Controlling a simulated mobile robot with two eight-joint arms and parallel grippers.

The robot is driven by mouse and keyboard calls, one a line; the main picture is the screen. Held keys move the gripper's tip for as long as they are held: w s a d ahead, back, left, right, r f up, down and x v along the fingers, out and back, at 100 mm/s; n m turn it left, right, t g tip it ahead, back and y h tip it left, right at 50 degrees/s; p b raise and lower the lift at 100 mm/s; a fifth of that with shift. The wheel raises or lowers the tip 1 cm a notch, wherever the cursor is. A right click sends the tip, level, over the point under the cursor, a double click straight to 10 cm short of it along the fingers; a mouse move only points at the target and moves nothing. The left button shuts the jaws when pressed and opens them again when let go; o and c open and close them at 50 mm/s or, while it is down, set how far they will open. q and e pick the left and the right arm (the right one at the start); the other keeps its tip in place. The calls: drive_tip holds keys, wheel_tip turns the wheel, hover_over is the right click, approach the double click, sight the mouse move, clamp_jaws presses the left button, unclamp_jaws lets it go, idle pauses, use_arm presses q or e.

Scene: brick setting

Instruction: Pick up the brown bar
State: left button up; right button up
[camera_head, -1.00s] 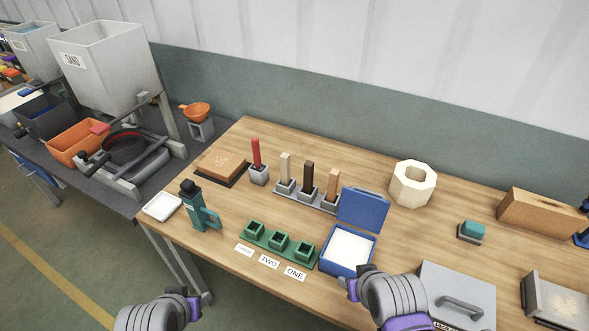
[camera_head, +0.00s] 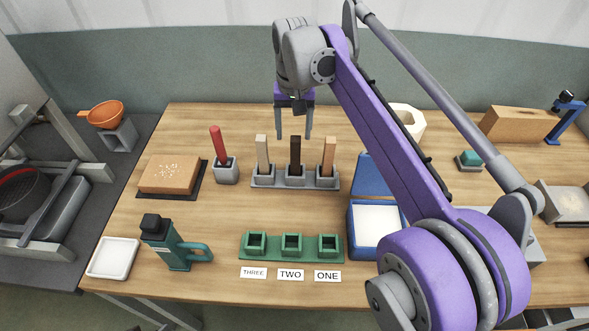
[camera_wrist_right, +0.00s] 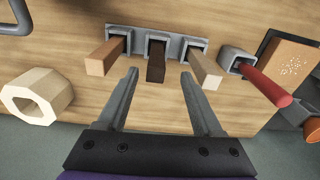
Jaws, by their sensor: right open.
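The dark brown bar (camera_head: 295,156) stands upright in the middle socket of a grey three-socket holder (camera_head: 262,182). A pale beige bar (camera_head: 262,153) stands to its left and a tan bar (camera_head: 329,154) to its right. My right gripper (camera_head: 294,136) is open and empty, pointing down above and behind the dark brown bar. In the right wrist view the dark brown bar (camera_wrist_right: 156,64) shows between the open fingers (camera_wrist_right: 159,74), with the tan bar (camera_wrist_right: 103,56) left and the beige bar (camera_wrist_right: 205,68) right. No contact is visible. My left gripper is out of view.
A green three-socket holder (camera_head: 290,257), empty, stands in front with number labels. A blue open box (camera_head: 373,178) is at right, partly behind my arm. A white octagonal ring (camera_wrist_right: 37,97) is nearby.

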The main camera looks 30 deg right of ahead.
sight(295, 158)
drive_tip(key=shift+w+d+f, duration=0.2)
drive_tip(key=shift+w+d, duration=0.2)
drive_tip(key=shift+w, duration=0.15)
drive_tip(key=shift+w+d+m+g+b, duration=0.1)
drive_tip(key=shift+d+m+g+b, duration=0.1)
drive_tip(key=shift+m+g+b, duration=0.1)
drive_tip(key=shift+d+f, duration=0.1)
drive_tip(key=shift+f, duration=0.25)
wheel_tip(295, 158, down, 4)
drive_tip(key=shift+r+b, duration=0.1)
drive_tip(key=shift+b, duration=0.2)
drive_tip(key=shift+s+a+f+b, duration=0.1)
drive_tip(key=shift+s+f+b, duration=0.05)
drive_tip(key=shift+f, duration=1.4)
drive_tip(key=shift+s+a+f+b, duration=0.1)
drive_tip(key=shift+s+f+b, duration=0.05)
drive_tip(key=shift+f, duration=1.35)
drive_tip(key=shift+c, duration=0.3)
clamp_jaws()
